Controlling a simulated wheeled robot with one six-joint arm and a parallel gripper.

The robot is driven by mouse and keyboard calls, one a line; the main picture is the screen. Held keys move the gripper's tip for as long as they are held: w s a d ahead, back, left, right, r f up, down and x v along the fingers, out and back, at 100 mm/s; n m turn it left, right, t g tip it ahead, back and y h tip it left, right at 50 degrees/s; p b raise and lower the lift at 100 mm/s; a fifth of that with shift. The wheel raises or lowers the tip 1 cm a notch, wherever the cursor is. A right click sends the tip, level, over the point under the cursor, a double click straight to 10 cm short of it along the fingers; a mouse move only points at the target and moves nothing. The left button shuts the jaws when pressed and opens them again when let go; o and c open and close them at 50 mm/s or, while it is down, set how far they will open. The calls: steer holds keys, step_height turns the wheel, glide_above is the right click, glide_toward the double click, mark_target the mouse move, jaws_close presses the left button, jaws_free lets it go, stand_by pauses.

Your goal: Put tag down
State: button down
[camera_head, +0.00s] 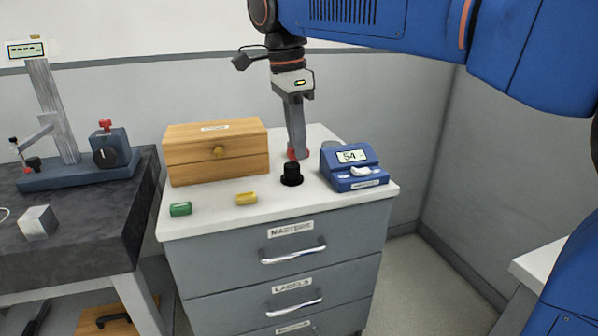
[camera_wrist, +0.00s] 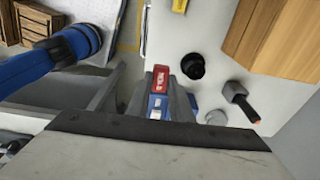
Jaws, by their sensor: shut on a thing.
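My gripper (camera_head: 297,152) points down over the top of the grey drawer cabinet (camera_head: 225,221), behind a black knob-like piece (camera_head: 291,173). It is shut on a red tag (camera_head: 292,155), which shows at the fingertips. In the wrist view the red tag (camera_wrist: 161,78) has white lettering on its side and lies between the grey fingers. I cannot tell whether the tag touches the cabinet top. A yellow tag (camera_head: 246,198) and a green tag (camera_head: 181,209) lie near the cabinet's front edge.
A wooden box (camera_head: 218,160) stands left of my gripper. A blue device (camera_head: 354,170) reading 54 stands close on its right. A dark-handled tool (camera_wrist: 240,100) and a grey round piece (camera_wrist: 216,117) stand nearby. The front middle of the top is partly clear.

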glide_above(303, 197)
step_height(303, 197, down, 5)
steer(key=shift+s+a+f, duration=0.15)
steer(key=shift+f, duration=2.35)
steer(key=shift+f, duration=0.1)
steer(key=c, duration=1.6)
jaws_free()
steer(key=r, duration=0.4)
steer(key=a+r, duration=0.1)
steer(key=r, duration=0.7)
steer(key=shift+s+a, duration=0.2)
steer(key=shift+a, duration=0.05)
steer(key=shift+d, duration=0.1)
